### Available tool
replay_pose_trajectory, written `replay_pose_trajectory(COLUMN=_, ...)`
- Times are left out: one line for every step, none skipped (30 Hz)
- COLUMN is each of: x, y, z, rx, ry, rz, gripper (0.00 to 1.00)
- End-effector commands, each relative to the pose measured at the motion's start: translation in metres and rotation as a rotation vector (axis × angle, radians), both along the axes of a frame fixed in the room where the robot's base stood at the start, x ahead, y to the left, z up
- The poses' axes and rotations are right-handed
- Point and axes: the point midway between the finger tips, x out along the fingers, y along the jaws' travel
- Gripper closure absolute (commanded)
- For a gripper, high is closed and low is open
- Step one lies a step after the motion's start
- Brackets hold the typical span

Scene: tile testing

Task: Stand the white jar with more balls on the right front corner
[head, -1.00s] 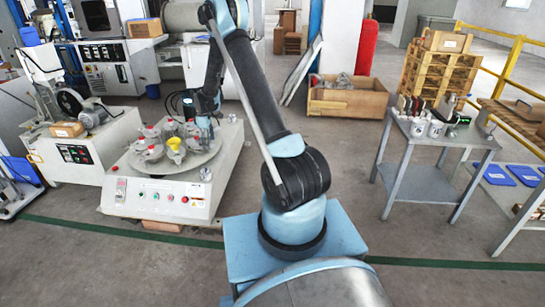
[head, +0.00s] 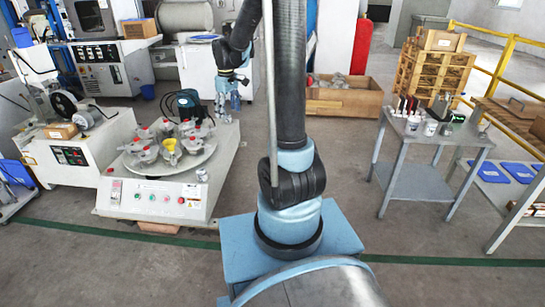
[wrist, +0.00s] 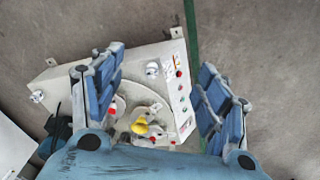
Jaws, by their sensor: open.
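My gripper (head: 228,98) is open and empty, above the back right part of the white machine (head: 150,190). In the wrist view my gripper (wrist: 160,88) has its blue fingers spread wide over the machine. A small white jar-like piece (head: 201,174) stands at the machine's right front corner; it also shows in the wrist view (wrist: 152,69). A second small white piece (wrist: 37,96) is at the machine's back right corner. Two white jars (head: 412,123) (head: 430,127) stand upright on the grey table (head: 440,140) at right. I cannot make out balls in any of these.
The machine's round plate carries several clamped pots with red knobs and a yellow funnel (head: 168,146). A control panel (head: 155,199) is on its front. A dark bottle rack (head: 408,103) stands behind the table jars. Floor between machine and table is partly open.

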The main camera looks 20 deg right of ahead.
Motion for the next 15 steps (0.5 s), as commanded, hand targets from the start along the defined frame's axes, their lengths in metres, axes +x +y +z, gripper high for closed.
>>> replay_pose_trajectory(x=-0.015, y=-0.007, z=0.007, rx=0.002, ry=-0.002, rz=-0.025, gripper=0.32)
replay_pose_trajectory(x=-0.022, y=-0.010, z=0.010, rx=0.003, ry=-0.005, rz=-0.040, gripper=0.32)
replay_pose_trajectory(x=-0.032, y=-0.015, z=0.015, rx=0.005, ry=-0.007, rz=-0.061, gripper=0.32)
replay_pose_trajectory(x=-0.039, y=-0.019, z=0.017, rx=0.007, ry=-0.009, rz=-0.077, gripper=0.32)
replay_pose_trajectory(x=-0.047, y=-0.022, z=0.020, rx=0.008, ry=-0.011, rz=-0.093, gripper=0.32)
replay_pose_trajectory(x=-0.057, y=-0.026, z=0.024, rx=0.010, ry=-0.013, rz=-0.113, gripper=0.32)
replay_pose_trajectory(x=-0.064, y=-0.029, z=0.026, rx=0.012, ry=-0.016, rz=-0.128, gripper=0.32)
replay_pose_trajectory(x=-0.071, y=-0.032, z=0.028, rx=0.014, ry=-0.017, rz=-0.144, gripper=0.32)
replay_pose_trajectory(x=-0.081, y=-0.036, z=0.031, rx=0.016, ry=-0.021, rz=-0.164, gripper=0.32)
replay_pose_trajectory(x=-0.089, y=-0.039, z=0.032, rx=0.018, ry=-0.023, rz=-0.180, gripper=0.32)
replay_pose_trajectory(x=-0.097, y=-0.042, z=0.034, rx=0.020, ry=-0.025, rz=-0.194, gripper=0.32)
replay_pose_trajectory(x=-0.107, y=-0.046, z=0.035, rx=0.022, ry=-0.028, rz=-0.216, gripper=0.32)
replay_pose_trajectory(x=-0.114, y=-0.049, z=0.036, rx=0.023, ry=-0.029, rz=-0.230, gripper=0.32)
replay_pose_trajectory(x=-0.122, y=-0.051, z=0.037, rx=0.024, ry=-0.031, rz=-0.245, gripper=0.32)
replay_pose_trajectory(x=-0.132, y=-0.055, z=0.038, rx=0.027, ry=-0.033, rz=-0.266, gripper=0.32)
